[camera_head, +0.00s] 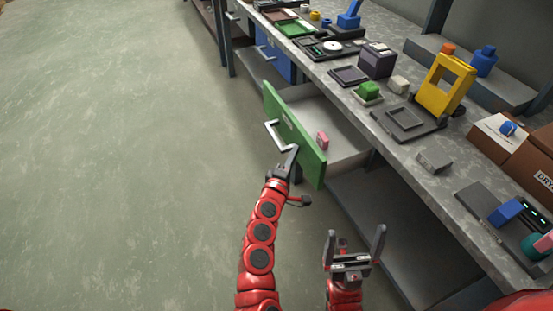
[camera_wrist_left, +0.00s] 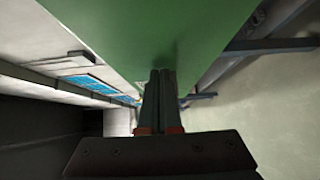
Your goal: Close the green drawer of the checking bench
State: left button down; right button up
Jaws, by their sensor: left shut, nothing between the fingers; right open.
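The green drawer (camera_head: 294,137) of the checking bench (camera_head: 385,110) stands pulled out, its green front facing left with a light bar handle (camera_head: 279,137). A pink object (camera_head: 322,141) lies inside the drawer. My left gripper (camera_head: 291,152) is shut and empty at the outer face of the drawer front, near the handle's lower end. In the left wrist view the shut fingers (camera_wrist_left: 160,85) point at the green front (camera_wrist_left: 160,35); whether they touch it I cannot tell. My right gripper (camera_head: 354,245) is open and empty, to the right of the left arm and beside the bench.
A blue drawer front (camera_head: 273,52) is farther along. The floor (camera_head: 130,150) at left is clear.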

aim_at(340, 149)
pick_arm(q)
jog(key=w+d, duration=0.1)
jog(key=d, duration=0.3)
jog(key=w+d+b, duration=0.1)
jog(key=w+d, duration=0.1)
jog(key=d, duration=0.3)
jog(key=w+d+b, duration=0.1)
jog(key=w+d, duration=0.1)
jog(key=d, duration=0.2)
jog(key=shift+w+d+f, duration=0.1)
jog(key=shift+w+d, duration=0.05)
jog(key=shift+d, duration=0.2)
jog(key=shift+w+d+b, duration=0.2)
jog(key=shift+d+b, duration=0.05)
jog(key=shift+d, duration=0.25)
jog(key=shift+w+d+b, duration=0.2)
jog(key=shift+d, duration=0.3)
jog(key=shift+r, duration=0.2)
jog(key=shift+d+r, duration=0.1)
